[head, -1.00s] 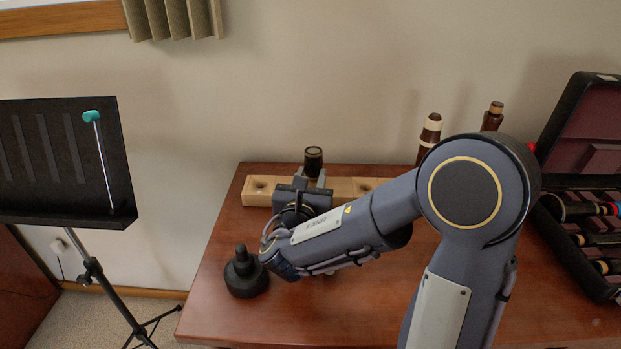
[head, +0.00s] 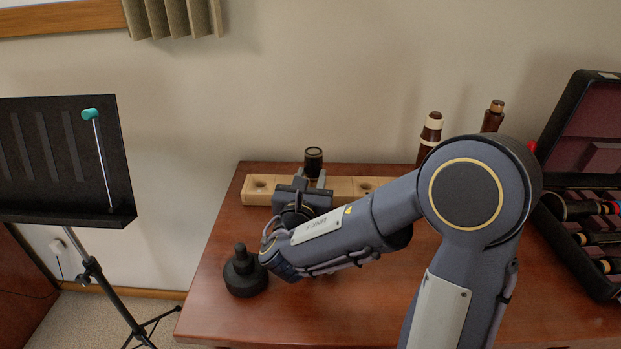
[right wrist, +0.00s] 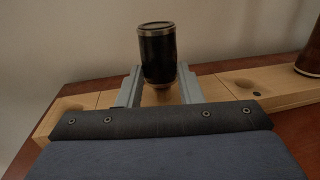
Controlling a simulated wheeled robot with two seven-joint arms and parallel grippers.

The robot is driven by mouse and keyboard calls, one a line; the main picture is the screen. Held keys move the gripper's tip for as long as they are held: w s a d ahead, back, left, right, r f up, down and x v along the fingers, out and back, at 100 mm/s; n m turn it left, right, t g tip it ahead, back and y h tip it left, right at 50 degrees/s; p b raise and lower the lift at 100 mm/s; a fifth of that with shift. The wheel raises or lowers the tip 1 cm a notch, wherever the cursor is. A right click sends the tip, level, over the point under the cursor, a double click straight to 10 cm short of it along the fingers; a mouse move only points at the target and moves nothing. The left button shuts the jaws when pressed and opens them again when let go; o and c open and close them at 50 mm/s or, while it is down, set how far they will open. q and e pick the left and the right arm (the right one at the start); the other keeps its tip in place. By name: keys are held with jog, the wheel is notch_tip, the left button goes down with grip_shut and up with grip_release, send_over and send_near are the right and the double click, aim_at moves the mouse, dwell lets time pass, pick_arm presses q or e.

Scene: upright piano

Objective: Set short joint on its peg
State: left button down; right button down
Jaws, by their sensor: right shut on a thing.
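The short joint, a short dark cylinder with metal-coloured rims (head: 313,158), stands upright over the light wooden peg block (head: 345,188). My right gripper (head: 313,178) is shut on it. In the right wrist view the short joint (right wrist: 158,55) sits between the two grey fingers (right wrist: 161,90), which hold its lower part. The block (right wrist: 80,112) runs behind and below the fingers, with a round recess on its left section. The peg under the joint is hidden, and I cannot tell whether the joint touches the block. My left gripper is not in view.
A black stepped stand (head: 244,272) is at the table's front left, close to my right wrist. Two dark wooden joints (head: 430,135) (head: 493,116) stand upright at the back. An open case (head: 585,205) lies at the right. A music stand (head: 65,160) is left of the table.

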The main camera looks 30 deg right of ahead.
jog(key=shift+f+b, duration=1.25)
dwell(1.8)
jog(key=c, duration=0.9)
grip_release()
notch_tip(320, 180, up, 3)
jog(key=shift+r+p, duration=0.15)
jog(key=shift+p, duration=0.65)
jog(key=s+a+r+p, duration=0.1)
jog(key=s+a+r, duration=0.1)
jog(key=s+r, duration=0.1)
jog(key=s+a+r+p, duration=0.2)
jog(key=s+r, duration=0.1)
jog(key=s, duration=0.2)
jog(key=s+a+r+p, duration=0.2)
jog(key=s+a+r, duration=0.1)
jog(key=s, duration=0.1)
jog(key=shift+a+r, duration=0.1)
jog(key=shift+r, duration=0.3)
